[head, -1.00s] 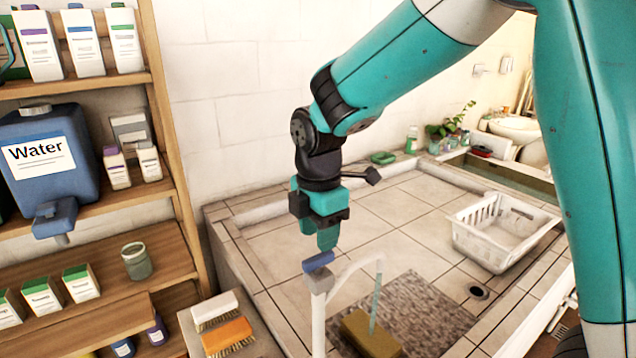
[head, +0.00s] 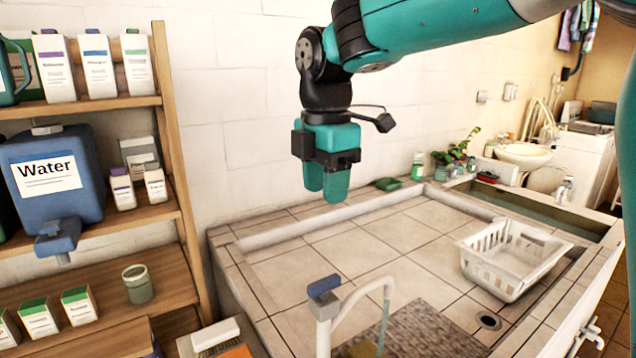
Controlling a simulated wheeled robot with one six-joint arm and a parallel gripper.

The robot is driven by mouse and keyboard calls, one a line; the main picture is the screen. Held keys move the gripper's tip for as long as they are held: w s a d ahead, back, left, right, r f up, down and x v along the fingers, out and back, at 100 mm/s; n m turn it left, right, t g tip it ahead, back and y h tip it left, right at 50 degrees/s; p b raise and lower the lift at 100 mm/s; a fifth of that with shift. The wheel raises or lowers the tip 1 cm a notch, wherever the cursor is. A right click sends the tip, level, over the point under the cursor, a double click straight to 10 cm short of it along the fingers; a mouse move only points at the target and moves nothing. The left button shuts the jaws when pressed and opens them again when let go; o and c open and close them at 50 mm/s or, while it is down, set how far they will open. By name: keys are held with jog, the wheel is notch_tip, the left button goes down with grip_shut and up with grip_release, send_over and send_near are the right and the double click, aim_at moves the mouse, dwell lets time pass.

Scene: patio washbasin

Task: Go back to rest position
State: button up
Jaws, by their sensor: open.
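My gripper (head: 325,188) hangs in the upper middle of the head view, fingers pointing down. It is open and empty, in the air above and clear of the white tap (head: 325,322). The tap has a blue handle (head: 324,286) on top and a curved spout.
A tiled basin (head: 350,245) holds a white basket (head: 505,270) at right, near a drain (head: 489,321). Wooden shelves (head: 120,300) at left carry a blue water container (head: 55,185), cartons and a jar (head: 138,284). A white brush (head: 215,336) lies bottom left. Air around my gripper is free.

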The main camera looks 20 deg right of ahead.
jog(key=s+a+f+m+y+b, duration=0.1)
jog(key=s+a+f+m+y, duration=0.1)
jog(key=s+f+m, duration=0.4)
jog(key=s+a+f+m+y+b, duration=0.2)
jog(key=s+f+m, duration=0.3)
jog(key=s, duration=1)
jog(key=shift+a+f+m, duration=0.25)
jog(key=shift+f+m, duration=0.15)
jog(key=shift+m, duration=0.8)
